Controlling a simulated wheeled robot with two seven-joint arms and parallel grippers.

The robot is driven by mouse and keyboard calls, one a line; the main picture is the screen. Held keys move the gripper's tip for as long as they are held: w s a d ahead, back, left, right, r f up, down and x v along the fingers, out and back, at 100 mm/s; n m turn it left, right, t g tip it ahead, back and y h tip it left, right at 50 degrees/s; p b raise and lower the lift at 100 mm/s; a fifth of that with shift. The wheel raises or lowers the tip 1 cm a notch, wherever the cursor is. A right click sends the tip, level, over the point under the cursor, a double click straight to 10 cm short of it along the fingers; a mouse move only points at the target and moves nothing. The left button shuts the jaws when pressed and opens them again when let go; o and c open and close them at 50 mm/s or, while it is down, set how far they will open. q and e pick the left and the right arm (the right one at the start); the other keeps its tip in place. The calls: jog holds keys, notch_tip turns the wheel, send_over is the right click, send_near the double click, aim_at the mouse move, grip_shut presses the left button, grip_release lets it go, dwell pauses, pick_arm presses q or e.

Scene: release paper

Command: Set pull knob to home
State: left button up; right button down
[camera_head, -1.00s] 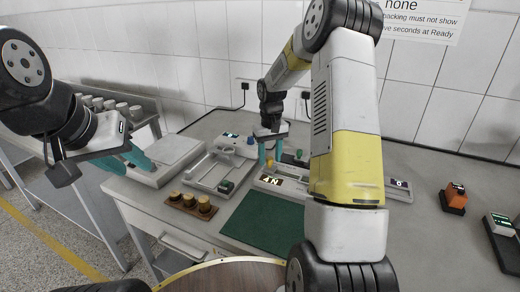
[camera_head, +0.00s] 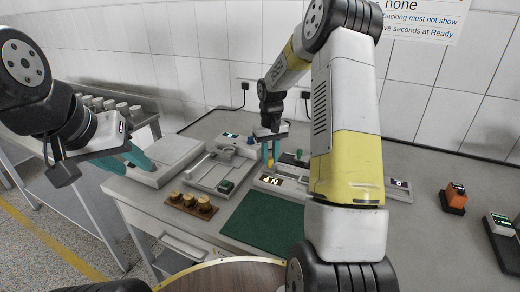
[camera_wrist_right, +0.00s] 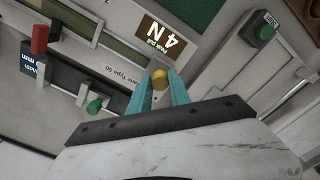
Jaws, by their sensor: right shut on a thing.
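The yellow knob (camera_wrist_right: 160,79) sits between the two teal fingertips of my right gripper (camera_wrist_right: 160,92) in the right wrist view. The gripper is shut on it, beside a display labelled "Peel pull" that reads 4 N (camera_wrist_right: 162,38). In the head view my right gripper (camera_head: 271,155) is at the test machine, with the yellow knob (camera_head: 270,163) small between its fingers. The display (camera_head: 271,180) lies in front of it. My left gripper (camera_head: 130,158) is open and empty at the left, by a pale flat-topped unit.
A green knob (camera_wrist_right: 94,106) and a red knob (camera_wrist_right: 40,38) are on the machine. A green button (camera_wrist_right: 266,32) is on a nearby box. A green mat (camera_head: 262,222), a wooden holder with brass weights (camera_head: 190,204) and an orange block (camera_head: 453,196) are on the table.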

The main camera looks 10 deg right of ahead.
dwell(0.8)
jog(key=s+d, duration=0.1)
jog(key=d, duration=0.1)
jog(key=s+d, duration=0.2)
jog(key=d, duration=0.1)
jog(key=s+d, duration=0.2)
jog(key=shift+s+d, duration=0.15)
jog(key=shift+s, duration=0.05)
jog(key=c, duration=1.2)
grip_release()
jog(key=shift+s+d, duration=0.1)
jog(key=shift+r, duration=0.3)
notch_tip(320, 180, up, 7)
jog(key=shift+r, duration=0.15)
